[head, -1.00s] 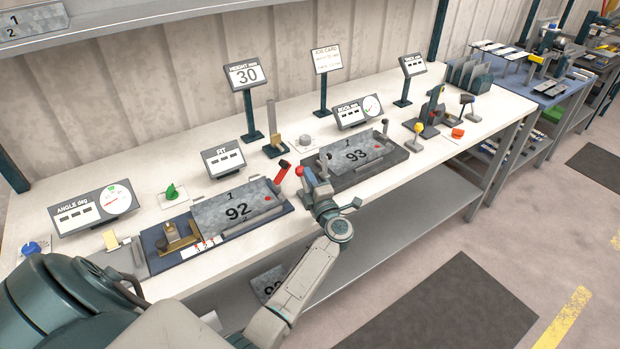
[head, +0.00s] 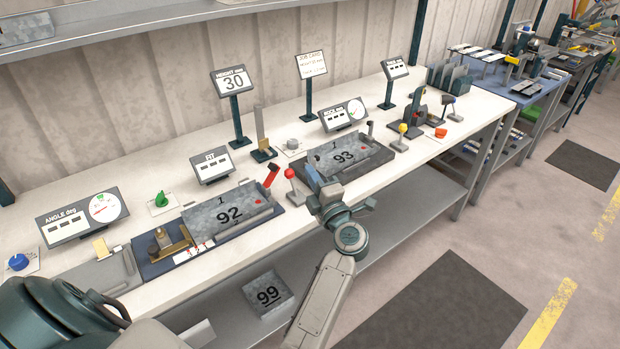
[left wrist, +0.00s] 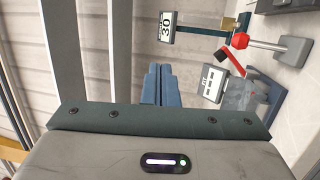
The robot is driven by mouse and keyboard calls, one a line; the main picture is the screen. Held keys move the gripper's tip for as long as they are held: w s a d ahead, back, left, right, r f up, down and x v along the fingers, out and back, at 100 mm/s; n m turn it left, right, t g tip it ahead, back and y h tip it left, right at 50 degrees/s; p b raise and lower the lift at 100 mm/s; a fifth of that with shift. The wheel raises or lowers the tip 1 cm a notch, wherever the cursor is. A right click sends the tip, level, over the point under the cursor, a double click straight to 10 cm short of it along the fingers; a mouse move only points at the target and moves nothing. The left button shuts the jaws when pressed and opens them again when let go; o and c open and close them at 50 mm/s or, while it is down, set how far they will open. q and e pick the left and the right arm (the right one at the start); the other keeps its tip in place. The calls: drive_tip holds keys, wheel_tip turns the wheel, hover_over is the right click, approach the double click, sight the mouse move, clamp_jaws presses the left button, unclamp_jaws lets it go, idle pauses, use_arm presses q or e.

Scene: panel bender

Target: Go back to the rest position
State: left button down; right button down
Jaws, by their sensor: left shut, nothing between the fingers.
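My left gripper (head: 313,176) is in the head view, over the front edge of the white bench (head: 305,228). It is shut with nothing in it. In the left wrist view its blue-grey fingers (left wrist: 158,84) lie together. It is just right of a lever with a red ball knob (head: 290,172) and in front of the fixture with the plate marked 93 (head: 345,158); I see a gap to the knob. My right gripper is not in view.
The plate marked 92 (head: 228,214) sits in a blue fixture left of the gripper. A block marked 99 (head: 268,294) lies on the lower shelf (head: 400,200). Gauges and signs, including the height display (head: 233,84), stand behind. The floor right of the bench is open.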

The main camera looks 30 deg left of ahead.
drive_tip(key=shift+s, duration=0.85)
